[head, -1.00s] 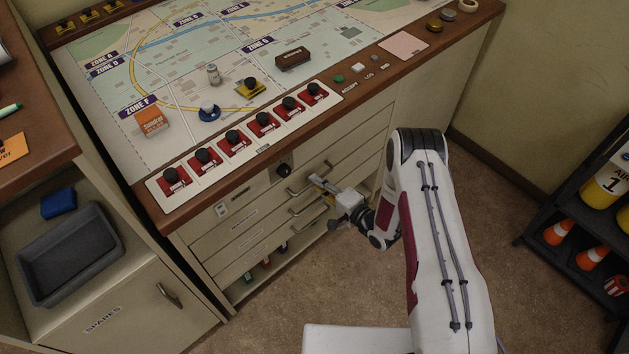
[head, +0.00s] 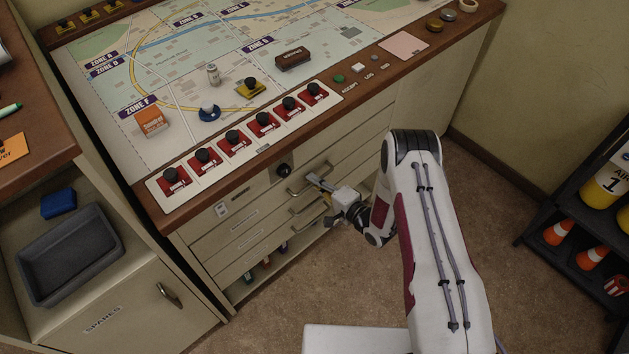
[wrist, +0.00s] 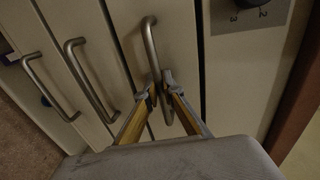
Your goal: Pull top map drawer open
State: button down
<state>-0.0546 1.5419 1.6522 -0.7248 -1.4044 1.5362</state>
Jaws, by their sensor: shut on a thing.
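The top map drawer (head: 262,208) is the uppermost of the cream drawers under the map console, and its front looks about level with the cabinet face. Its metal bar handle (head: 298,189) also shows in the wrist view (wrist: 149,45). My gripper (head: 316,181) is at this handle, in front of the drawer. In the wrist view its two yellow-sided fingers (wrist: 160,82) stand on either side of the bar and are shut on it. The fingertips hide part of the bar.
The lower drawers have similar handles (wrist: 88,78) (wrist: 48,88) close beside my fingers. A knob (head: 284,170) sits on the panel just above the top drawer. The console's wooden edge (head: 200,206) overhangs. Open floor (head: 300,290) lies in front.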

jog(key=f+v, duration=0.3)
jog(key=v, duration=1.2)
jog(key=s+d+f+v, duration=0.1)
jog(key=f+v, duration=0.2)
jog(key=v, duration=1.2)
jog(key=shift+f, duration=0.15)
jog(key=c, duration=2.5)
grip_release()
jog(key=shift+d, duration=0.1)
jog(key=shift+v, duration=5.9)
